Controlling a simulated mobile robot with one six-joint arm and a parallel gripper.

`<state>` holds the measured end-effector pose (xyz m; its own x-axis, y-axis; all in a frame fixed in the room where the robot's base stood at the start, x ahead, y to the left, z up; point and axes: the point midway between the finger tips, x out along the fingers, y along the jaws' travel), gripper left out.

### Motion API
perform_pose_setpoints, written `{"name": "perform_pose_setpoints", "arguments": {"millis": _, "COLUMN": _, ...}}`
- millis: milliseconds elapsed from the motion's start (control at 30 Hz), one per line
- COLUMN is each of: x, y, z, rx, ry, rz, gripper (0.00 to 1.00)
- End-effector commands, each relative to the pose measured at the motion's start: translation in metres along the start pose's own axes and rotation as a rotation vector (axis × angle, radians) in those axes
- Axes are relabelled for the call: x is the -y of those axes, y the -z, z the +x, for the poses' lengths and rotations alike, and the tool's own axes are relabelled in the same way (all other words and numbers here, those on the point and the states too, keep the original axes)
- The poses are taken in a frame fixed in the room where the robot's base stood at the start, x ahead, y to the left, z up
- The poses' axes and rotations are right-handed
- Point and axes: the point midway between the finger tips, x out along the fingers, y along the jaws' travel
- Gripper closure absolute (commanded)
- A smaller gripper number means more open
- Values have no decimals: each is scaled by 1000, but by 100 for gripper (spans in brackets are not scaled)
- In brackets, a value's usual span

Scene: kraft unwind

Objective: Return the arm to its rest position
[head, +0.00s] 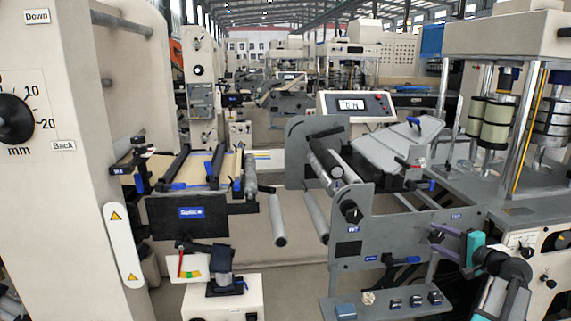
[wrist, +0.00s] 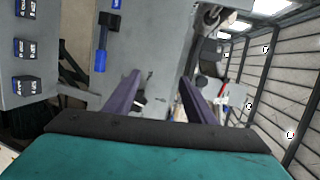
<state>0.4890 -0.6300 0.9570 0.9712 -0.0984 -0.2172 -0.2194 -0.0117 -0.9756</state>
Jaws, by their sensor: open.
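My gripper (head: 437,243) is at the lower right of the head view, with two purple fingers and a teal body. It points left, in front of the grey side plate of the machine. In the wrist view the two purple fingers of my gripper (wrist: 160,88) stand well apart with nothing held between them. The dark arm behind it runs down to the lower right corner of the head view.
A grey shelf (head: 385,306) with small dark blocks lies below and left of my gripper. The grey side plate (head: 350,249) bears a black knob and blue labels. A machine with rollers (head: 490,118) stands behind right. A white box (head: 222,300) stands at lower left.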

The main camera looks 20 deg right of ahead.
Motion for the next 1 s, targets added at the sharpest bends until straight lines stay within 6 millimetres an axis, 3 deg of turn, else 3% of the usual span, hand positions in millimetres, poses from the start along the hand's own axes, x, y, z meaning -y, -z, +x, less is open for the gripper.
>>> {"name": "perform_pose_setpoints", "arguments": {"millis": 33, "x": -8, "y": -19, "z": 17, "rx": 31, "ry": -27, "rz": -11, "gripper": 50}}
{"name": "perform_pose_setpoints", "arguments": {"millis": 200, "x": -34, "y": -73, "z": 60, "rx": 120, "ry": -116, "rz": -58, "gripper": 50}}
{"name": "perform_pose_setpoints", "arguments": {"millis": 500, "x": -82, "y": -171, "z": 119, "rx": 276, "ry": -268, "rz": -158, "gripper": 50}}
{"name": "perform_pose_setpoints", "arguments": {"millis": 700, "x": -114, "y": -237, "z": 146, "rx": 380, "ry": -366, "rz": -239, "gripper": 50}}
{"name": "perform_pose_setpoints", "arguments": {"millis": 1000, "x": -161, "y": -333, "z": 168, "rx": 532, "ry": -503, "rz": -380, "gripper": 50}}
